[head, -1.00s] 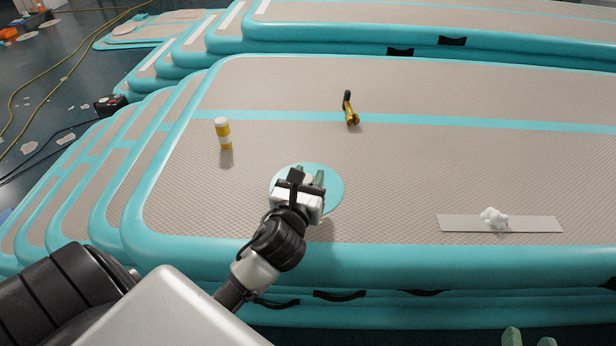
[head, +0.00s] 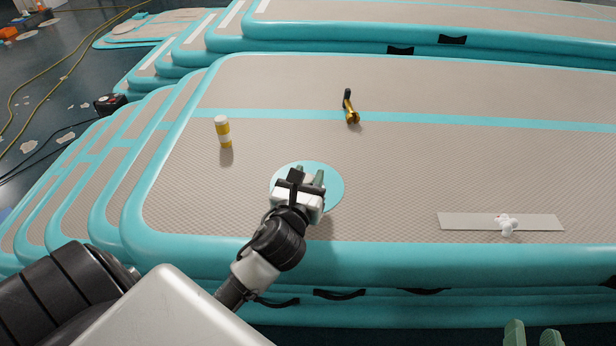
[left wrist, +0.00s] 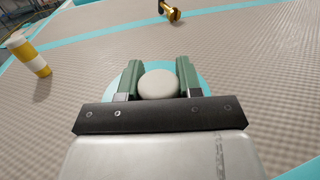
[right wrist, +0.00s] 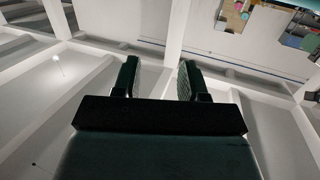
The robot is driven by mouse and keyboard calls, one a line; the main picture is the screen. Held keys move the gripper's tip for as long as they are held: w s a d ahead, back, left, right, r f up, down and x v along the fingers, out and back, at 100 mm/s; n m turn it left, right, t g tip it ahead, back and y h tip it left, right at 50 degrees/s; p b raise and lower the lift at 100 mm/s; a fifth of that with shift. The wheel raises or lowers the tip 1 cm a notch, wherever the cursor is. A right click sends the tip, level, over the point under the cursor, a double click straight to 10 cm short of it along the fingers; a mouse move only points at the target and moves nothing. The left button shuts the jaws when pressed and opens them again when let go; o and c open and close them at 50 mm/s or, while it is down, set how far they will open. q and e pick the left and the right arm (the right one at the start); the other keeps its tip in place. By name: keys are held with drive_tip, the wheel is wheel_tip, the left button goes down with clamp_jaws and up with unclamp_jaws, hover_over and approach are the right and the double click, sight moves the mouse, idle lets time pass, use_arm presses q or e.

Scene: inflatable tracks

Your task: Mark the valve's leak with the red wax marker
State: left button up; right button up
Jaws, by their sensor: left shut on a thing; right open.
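My left gripper (left wrist: 158,80) is shut on a pale round cap-like thing (left wrist: 158,84) over a turquoise disc (head: 332,188) on the mat. It is a single round thing between the green fingers in the left wrist view; whether it is the valve I cannot tell. A small white lobed thing (head: 507,226) with a tiny red spot is at the front edge of a grey strip (head: 460,222) on the right. My right gripper (head: 532,334) shows only its green fingertips at the bottom right edge; it is open and empty in the right wrist view (right wrist: 157,78). I cannot make out a red wax marker.
A yellow-and-white cylinder (head: 222,131) stands upright at left on the beige mat (head: 400,185); it also shows in the left wrist view (left wrist: 30,54). A yellow-and-black tool (head: 351,108) lies farther back. The mat between disc and strip is clear.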

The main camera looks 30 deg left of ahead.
use_arm(q)
drive_tip(key=shift+r+p, duration=0.25)
drive_tip(key=shift+p, duration=0.1)
drive_tip(key=shift+r+p, duration=0.35)
drive_tip(key=shift+p, duration=0.05)
drive_tip(key=shift+r+p, duration=0.5)
drive_tip(key=shift+p, duration=0.1)
drive_tip(key=shift+r+p, duration=0.6)
drive_tip(key=shift+p, duration=0.15)
drive_tip(key=shift+r+p, duration=0.75)
drive_tip(key=shift+p, duration=0.15)
use_arm(e)
drive_tip(key=shift+s+d+f+g+h, duration=2.25)
drive_tip(key=shift+s+f+g, duration=2)
drive_tip(key=shift+s+g, duration=2.25)
use_arm(q)
drive_tip(key=shift+r+p, duration=0.65)
drive_tip(key=shift+p, duration=0.1)
drive_tip(key=shift+r+p, duration=0.35)
drive_tip(key=shift+p, duration=0.15)
use_arm(e)
drive_tip(key=shift+m+y, duration=0.3)
drive_tip(key=shift+y, duration=0.15)
drive_tip(key=shift+d+x, duration=0.15)
drive_tip(key=shift+x, duration=1.15)
drive_tip(key=shift+d+x, duration=0.15)
drive_tip(key=shift+x, duration=1.15)
drive_tip(key=shift+w, duration=0.15)
